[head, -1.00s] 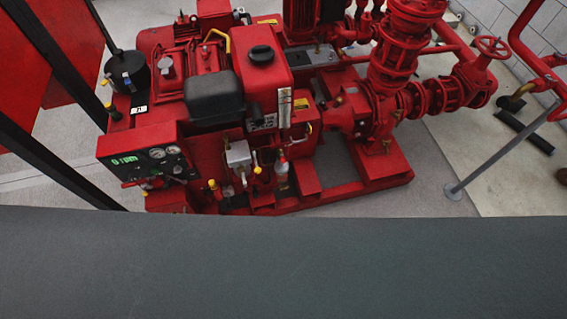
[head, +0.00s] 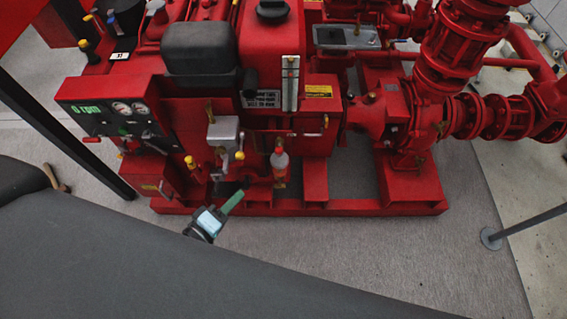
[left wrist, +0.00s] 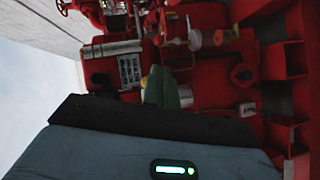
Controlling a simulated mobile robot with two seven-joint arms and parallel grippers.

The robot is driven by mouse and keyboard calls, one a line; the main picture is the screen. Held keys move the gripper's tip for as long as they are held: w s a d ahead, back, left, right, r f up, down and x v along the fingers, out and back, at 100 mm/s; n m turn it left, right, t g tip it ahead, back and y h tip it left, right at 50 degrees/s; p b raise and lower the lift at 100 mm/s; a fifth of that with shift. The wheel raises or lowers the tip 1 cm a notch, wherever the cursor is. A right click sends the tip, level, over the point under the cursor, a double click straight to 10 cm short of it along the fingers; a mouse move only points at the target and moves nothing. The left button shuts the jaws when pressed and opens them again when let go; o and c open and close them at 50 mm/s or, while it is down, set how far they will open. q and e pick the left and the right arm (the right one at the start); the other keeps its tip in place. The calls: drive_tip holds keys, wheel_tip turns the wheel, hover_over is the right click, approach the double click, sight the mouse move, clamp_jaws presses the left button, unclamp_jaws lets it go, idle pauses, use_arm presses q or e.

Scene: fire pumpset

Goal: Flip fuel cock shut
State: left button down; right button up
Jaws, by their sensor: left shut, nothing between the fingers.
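The red pumpset's front face (head: 300,135) carries a grey metal box (head: 222,131) with a small yellow-knobbed lever (head: 240,155) below its right side. Right of it hangs a small filter-like bowl (head: 280,160) with a red lower part. I cannot tell for sure which small fitting is the fuel cock. My left gripper (head: 238,195) has green fingers, shut and empty, below the grey box and in front of the lower frame. In the left wrist view the shut green fingers (left wrist: 161,82) point toward the red engine and its pipework. My right gripper is out of view.
A control panel (head: 112,112) with gauges and a green readout is left of the box. A yellow-topped fitting (head: 191,163) stands between them. The red base frame (head: 345,207) runs along the bottom. Grey floor (head: 400,260) is open in front.

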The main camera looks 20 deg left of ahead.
use_arm(q)
drive_tip(key=shift+w+f+n, duration=0.15)
drive_tip(key=shift+w+n, duration=0.35)
drive_tip(key=shift+w, duration=0.2)
drive_tip(key=shift+a, duration=0.1)
drive_tip(key=shift+w, duration=0.1)
drive_tip(key=b, duration=0.1)
approach(277, 153)
drive_tip(key=x, duration=0.5)
drive_tip(key=shift+w+f, duration=0.2)
drive_tip(key=shift+w, duration=0.1)
drive_tip(key=shift+w+d+f, duration=0.1)
drive_tip(key=shift+w+d, duration=0.15)
drive_tip(key=shift+w, duration=0.3)
